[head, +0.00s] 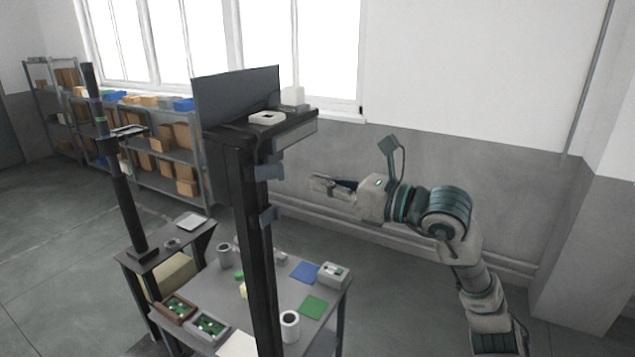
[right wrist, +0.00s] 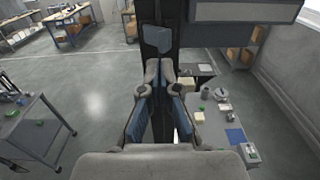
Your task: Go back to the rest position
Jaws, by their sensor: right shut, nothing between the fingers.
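My right gripper (head: 334,186) is raised in the middle of the head view, reaching in from the right, to the right of a dark column. Its fingers (right wrist: 161,83) point ahead in the right wrist view, with their tips together and nothing between them. It appears clear of the worktable and touches nothing that I can see. My left gripper is in neither view.
A tall dark column (head: 252,250) with a top shelf stands before a worktable (head: 330,303). On the table are a blue mat (head: 304,271), a green mat (head: 313,307) and a white cup (head: 290,326). Shelves with boxes (head: 180,150) stand behind. Open floor lies left.

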